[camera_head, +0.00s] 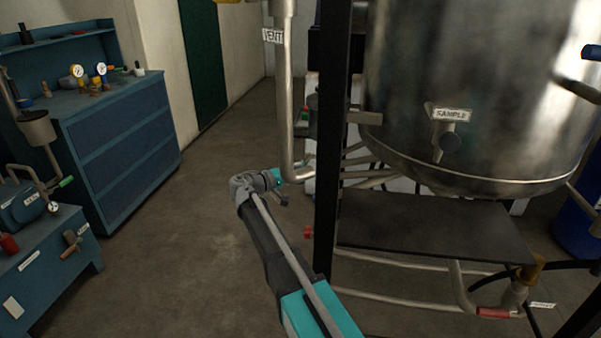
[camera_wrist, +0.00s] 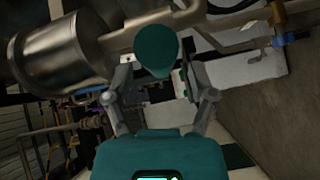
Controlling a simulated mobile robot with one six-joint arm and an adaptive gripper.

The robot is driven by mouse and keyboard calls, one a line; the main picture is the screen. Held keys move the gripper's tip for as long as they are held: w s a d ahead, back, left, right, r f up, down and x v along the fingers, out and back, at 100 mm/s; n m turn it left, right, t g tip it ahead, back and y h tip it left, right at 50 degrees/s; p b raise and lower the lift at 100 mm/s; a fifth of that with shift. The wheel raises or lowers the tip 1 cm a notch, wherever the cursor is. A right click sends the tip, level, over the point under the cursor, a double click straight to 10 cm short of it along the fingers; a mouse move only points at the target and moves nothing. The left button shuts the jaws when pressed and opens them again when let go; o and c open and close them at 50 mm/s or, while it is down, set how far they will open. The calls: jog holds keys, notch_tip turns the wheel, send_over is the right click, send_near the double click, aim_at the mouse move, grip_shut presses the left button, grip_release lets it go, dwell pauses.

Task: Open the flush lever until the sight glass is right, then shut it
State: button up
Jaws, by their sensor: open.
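My gripper (camera_head: 281,190) is at the end of my arm, left of the black post and beside the foot of a grey vertical pipe in the head view. In the wrist view my gripper (camera_wrist: 158,76) has its two grey fingers spread apart. A dark teal rounded piece (camera_wrist: 155,50) shows between and beyond them; I cannot tell what it is or whether it touches. A red-sleeved handle (camera_head: 493,313) is on the low pipework at right, near a small unreadable label; I cannot tell whether it is the flush lever. I cannot make out the sight glass.
The steel tank (camera_head: 470,90) with a SAMPLE tap (camera_head: 449,143) hangs over a dark shelf (camera_head: 430,228). Blue cabinets (camera_head: 120,135) stand left. The floor (camera_head: 190,250) between is clear.

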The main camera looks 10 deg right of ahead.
jog(key=shift+x, duration=1.2)
grip_shut()
